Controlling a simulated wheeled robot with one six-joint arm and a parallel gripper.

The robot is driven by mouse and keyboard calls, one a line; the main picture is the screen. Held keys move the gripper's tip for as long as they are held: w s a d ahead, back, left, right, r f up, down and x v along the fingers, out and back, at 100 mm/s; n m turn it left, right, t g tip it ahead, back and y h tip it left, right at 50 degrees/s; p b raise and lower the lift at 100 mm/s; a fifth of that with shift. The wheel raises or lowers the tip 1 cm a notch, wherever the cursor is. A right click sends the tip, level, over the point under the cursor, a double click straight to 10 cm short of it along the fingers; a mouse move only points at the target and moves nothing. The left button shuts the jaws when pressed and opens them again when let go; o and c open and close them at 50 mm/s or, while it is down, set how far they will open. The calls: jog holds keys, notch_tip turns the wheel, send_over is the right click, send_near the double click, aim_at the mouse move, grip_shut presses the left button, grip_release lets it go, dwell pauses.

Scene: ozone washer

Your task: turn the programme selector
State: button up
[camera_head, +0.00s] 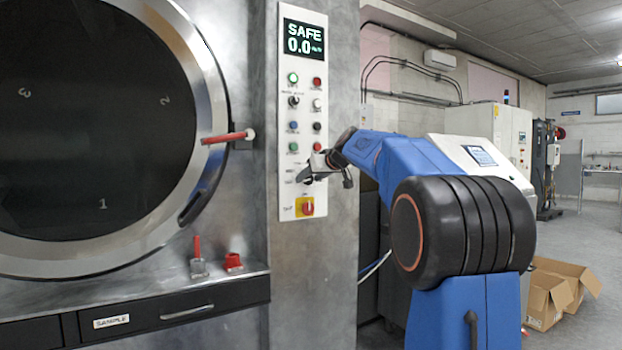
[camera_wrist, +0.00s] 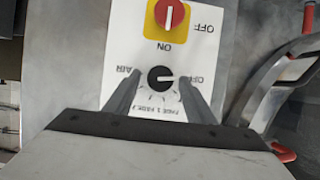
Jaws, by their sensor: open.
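The programme selector (camera_wrist: 160,78) is a small black round knob with a white pointer mark and a printed scale around it, on the white control panel (camera_wrist: 120,45). In the wrist view it shows between the two fingers of my gripper (camera_wrist: 160,86), one on each side of it. I see no finger clearly touching it, and the gap in depth is hard to tell. My gripper (camera_head: 308,176) is open and empty. In the head view it is in front of the lower panel and hides the selector.
A red rotary switch on a yellow plate (camera_head: 306,207) sits just below my gripper. Buttons and a display reading SAFE 0.0 (camera_head: 304,40) are above. The round door (camera_head: 205,60) with its red-handled lever (camera_head: 228,137) is to the left. Cardboard boxes (camera_head: 548,300) lie at right.

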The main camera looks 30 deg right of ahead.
jog(key=c, duration=1)
jog(key=shift+d+m+y, duration=0.3)
jog(key=shift+m+y, duration=0.6)
jog(key=shift+m, duration=0.3)
jog(key=m+y, duration=0.2)
jog(key=m, duration=0.1)
jog(key=shift+d+f, duration=0.15)
jog(key=m+y, duration=0.1)
jog(key=m+t, duration=0.1)
jog(key=m, duration=0.1)
jog(key=shift+d+f+y, duration=0.1)
jog(key=shift+f+y, duration=0.1)
jog(key=shift+y, duration=0.2)
jog(key=shift+f+m+t+y, duration=0.15)
jog(key=shift+m+t+y, duration=0.35)
jog(key=shift+m, duration=1)
